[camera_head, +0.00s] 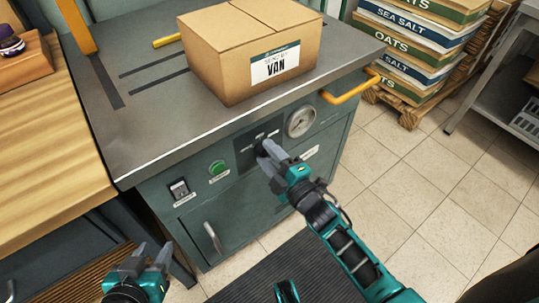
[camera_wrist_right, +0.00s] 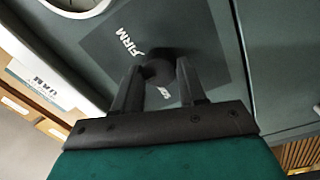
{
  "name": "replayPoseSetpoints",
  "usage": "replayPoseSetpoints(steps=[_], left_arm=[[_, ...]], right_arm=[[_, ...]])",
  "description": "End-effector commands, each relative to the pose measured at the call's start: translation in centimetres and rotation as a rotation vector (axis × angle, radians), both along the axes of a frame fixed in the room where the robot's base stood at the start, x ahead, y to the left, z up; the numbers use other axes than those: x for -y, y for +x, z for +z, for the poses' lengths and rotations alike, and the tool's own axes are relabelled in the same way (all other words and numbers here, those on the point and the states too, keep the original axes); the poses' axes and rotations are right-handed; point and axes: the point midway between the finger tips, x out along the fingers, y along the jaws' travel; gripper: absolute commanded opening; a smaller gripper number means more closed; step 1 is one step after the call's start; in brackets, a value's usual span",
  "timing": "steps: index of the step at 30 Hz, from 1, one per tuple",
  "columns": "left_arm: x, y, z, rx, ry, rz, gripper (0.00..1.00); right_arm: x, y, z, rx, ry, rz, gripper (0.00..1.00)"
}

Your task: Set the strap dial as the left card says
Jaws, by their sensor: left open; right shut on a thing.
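The strap dial is a dark knob (camera_wrist_right: 158,72) on a dark square plate (camera_wrist_right: 110,45) on the machine's front. In the wrist view "FIRM" reads on the plate beside it, and another word is partly hidden by my fingers. My right gripper (camera_head: 265,150) is shut on the dial, one finger on each side; in the head view it mostly hides the knob. Which word the dial points at cannot be told. My left gripper (camera_head: 149,256) is open and empty, low at the front left, apart from the machine. I cannot make out a left card.
The machine's front has a gauge (camera_head: 301,121), a green button (camera_head: 218,169), a switch (camera_head: 179,189) and a yellow handle (camera_head: 350,89). A carton (camera_head: 225,75) labelled "VAN" stands on its top. A wooden bench (camera_head: 45,150) is at left; sacks (camera_head: 415,45) are stacked at back right.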

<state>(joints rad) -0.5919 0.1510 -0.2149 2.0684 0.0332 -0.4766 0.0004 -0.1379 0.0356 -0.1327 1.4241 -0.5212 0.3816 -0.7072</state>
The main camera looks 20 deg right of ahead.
Motion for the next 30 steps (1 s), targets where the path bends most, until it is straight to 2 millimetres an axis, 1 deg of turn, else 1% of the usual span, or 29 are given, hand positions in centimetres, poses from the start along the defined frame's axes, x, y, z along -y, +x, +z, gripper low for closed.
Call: replayPoseSetpoints(steps=[9,10,17,18,26,29,30], left_arm=[[0.0,0.0,0.0,0.000,0.000,0.000,0.43],[0.0,0.0,0.0,0.000,0.000,0.000,0.43],[0.0,0.0,0.0,0.000,0.000,0.000,0.43],[0.0,0.0,0.0,0.000,0.000,0.000,0.43],[0.0,0.0,0.1,0.000,0.000,0.000,0.43],[0.0,0.0,0.3,0.000,0.000,0.000,0.43],[0.0,0.0,0.4,0.000,0.000,0.000,0.43]], right_arm=[[0.0,0.0,0.0,-0.001,0.000,-0.001,0.11],[0.0,0.0,0.0,-0.001,0.000,-0.001,0.43],[0.0,0.0,0.0,-0.001,0.000,-0.001,0.65],[0.0,0.0,0.0,-0.001,0.000,-0.001,0.66],[0.1,-0.2,0.0,-0.001,0.000,0.000,0.66],[0.4,-1.1,0.0,-0.002,0.000,0.000,0.66],[0.6,-1.7,-0.1,-0.004,0.001,-0.001,0.66]])
